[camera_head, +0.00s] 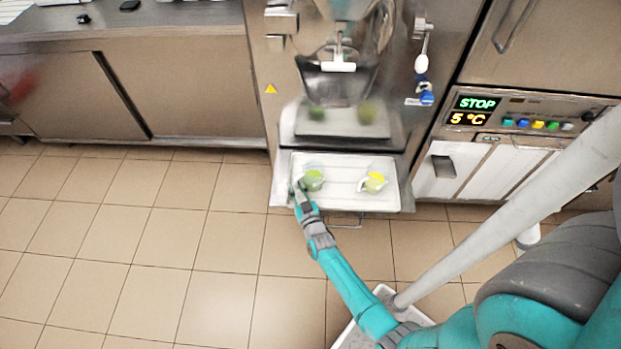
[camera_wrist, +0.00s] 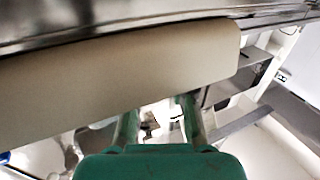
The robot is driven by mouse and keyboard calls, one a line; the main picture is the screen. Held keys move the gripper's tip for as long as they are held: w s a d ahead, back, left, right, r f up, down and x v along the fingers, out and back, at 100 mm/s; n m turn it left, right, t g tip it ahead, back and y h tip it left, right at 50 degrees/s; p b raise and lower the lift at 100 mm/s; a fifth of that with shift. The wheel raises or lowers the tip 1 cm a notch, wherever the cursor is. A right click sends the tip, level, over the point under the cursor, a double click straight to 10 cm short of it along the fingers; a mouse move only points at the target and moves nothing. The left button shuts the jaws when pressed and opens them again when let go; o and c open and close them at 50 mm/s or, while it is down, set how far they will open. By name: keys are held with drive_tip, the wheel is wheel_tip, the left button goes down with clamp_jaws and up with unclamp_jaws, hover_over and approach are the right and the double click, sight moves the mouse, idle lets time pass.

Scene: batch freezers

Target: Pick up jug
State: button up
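In the wrist view, my gripper's two fingers (camera_wrist: 158,115) are spread apart. Small white and dark shapes show between them, but I cannot tell what they are.
The machine's steel body (camera_head: 280,100) rises behind the shelf. In the wrist view, a beige panel (camera_wrist: 120,75) lies close above the fingers. A freezer with a STOP display (camera_head: 477,103) stands right. A counter (camera_head: 120,20) is left; tiled floor (camera_head: 150,240) is clear.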

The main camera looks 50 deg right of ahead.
drive_tip(key=shift+x, duration=0.8)
clamp_jaws()
drive_tip(key=shift+r, duration=0.25)
drive_tip(key=shift+r, duration=4.75)
